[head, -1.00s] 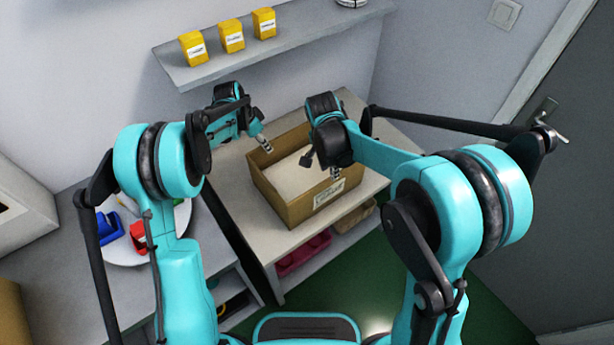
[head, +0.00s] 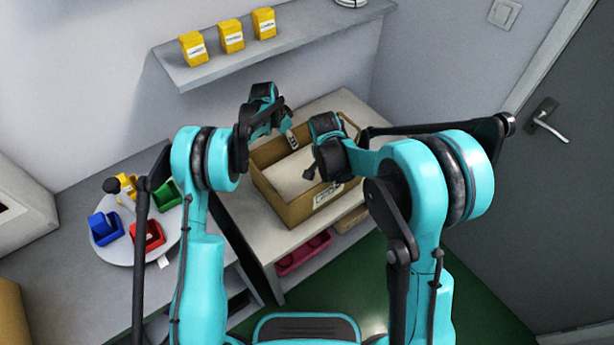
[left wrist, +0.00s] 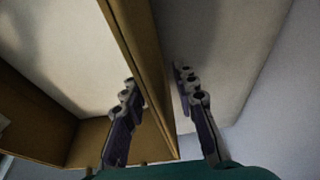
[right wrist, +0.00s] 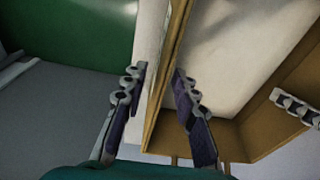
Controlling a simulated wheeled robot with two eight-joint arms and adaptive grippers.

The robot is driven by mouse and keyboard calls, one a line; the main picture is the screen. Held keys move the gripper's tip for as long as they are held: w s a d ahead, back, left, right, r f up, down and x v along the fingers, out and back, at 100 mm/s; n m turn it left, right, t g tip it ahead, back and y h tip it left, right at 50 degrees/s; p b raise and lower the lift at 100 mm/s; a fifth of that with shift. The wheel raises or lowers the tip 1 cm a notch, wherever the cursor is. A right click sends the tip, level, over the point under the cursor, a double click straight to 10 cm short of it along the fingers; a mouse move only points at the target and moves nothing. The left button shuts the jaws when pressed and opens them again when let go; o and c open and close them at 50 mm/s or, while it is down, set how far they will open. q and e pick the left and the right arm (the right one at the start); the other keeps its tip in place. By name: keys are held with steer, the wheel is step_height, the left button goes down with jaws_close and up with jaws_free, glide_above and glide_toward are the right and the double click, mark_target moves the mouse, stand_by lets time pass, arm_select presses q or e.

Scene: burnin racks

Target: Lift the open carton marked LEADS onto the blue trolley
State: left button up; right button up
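The open brown carton (head: 290,211) stands on the grey bench in the head view, with a white label on its front wall too small to read. My left gripper (head: 291,140) is at its far rim. In the left wrist view its fingers (left wrist: 155,82) are apart on either side of a carton wall. My right gripper is mostly hidden behind its own wrist in the head view. In the right wrist view its fingers (right wrist: 160,75) are apart astride another wall, with gaps visible. No blue trolley shows.
The bench (head: 240,219) has pink and tan bins below. A wall shelf (head: 277,45) with yellow boxes hangs above. A round tray (head: 116,251) with coloured bins is at left. A grey door (head: 540,175) is at right, green floor in front.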

arm_select(q)
steer(key=shift+c, duration=0.2)
arm_select(e)
steer(key=shift+c, duration=0.2)
arm_select(q)
jaws_close()
arm_select(e)
jaws_close()
arm_select(q)
steer(key=shift+r, duration=0.1)
arm_select(e)
steer(key=shift+r, duration=0.15)
